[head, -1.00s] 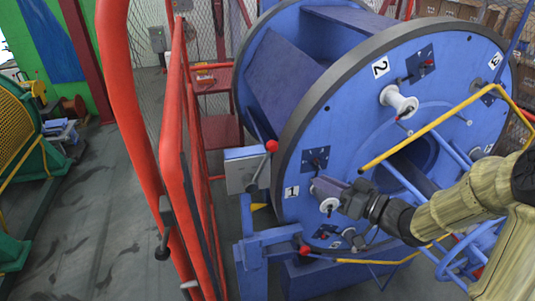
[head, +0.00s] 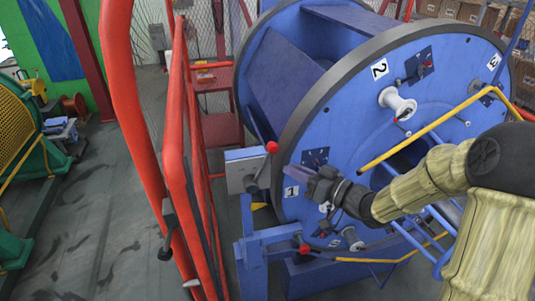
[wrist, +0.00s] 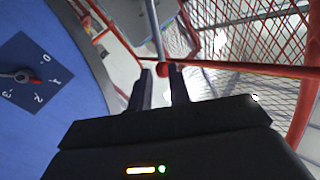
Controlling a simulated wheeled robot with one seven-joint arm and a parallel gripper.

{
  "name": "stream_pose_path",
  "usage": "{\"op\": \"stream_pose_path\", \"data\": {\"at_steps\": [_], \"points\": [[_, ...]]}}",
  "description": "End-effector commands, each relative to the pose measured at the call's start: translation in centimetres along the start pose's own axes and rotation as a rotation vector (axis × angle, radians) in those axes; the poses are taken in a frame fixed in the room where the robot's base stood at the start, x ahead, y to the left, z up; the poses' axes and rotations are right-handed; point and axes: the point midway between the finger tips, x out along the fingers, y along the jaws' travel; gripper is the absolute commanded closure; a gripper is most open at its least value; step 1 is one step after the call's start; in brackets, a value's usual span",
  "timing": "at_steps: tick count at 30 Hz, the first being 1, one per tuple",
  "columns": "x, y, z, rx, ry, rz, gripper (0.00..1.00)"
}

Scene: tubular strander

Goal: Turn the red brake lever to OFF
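The brake lever is a thin rod with a red ball knob (head: 272,147), beside a grey-blue box left of the big blue drum. My gripper (wrist: 160,80) is open, with a gap between the fingers. I cannot tell whether the fingers touch the knob. No OFF mark is readable.
The blue drum (head: 345,130) stands close on the right of the box (head: 242,168). A red guard frame (head: 172,150) runs on the left. A second red knob (head: 304,249) sits lower, by the blue stand. A yellow bar (head: 420,130) crosses before the drum.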

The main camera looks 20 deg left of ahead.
Motion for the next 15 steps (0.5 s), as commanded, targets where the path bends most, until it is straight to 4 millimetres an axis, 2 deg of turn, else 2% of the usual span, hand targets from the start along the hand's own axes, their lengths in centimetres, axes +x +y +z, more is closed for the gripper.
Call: {"op": "stream_pose_path", "data": {"at_steps": [9, 15], "points": [[5.8, -0.2, -0.1, 0.001, -0.001, -0.004, 0.81], [8.6, -0.2, -0.1, 0.0, -0.001, -0.002, 0.81]]}}
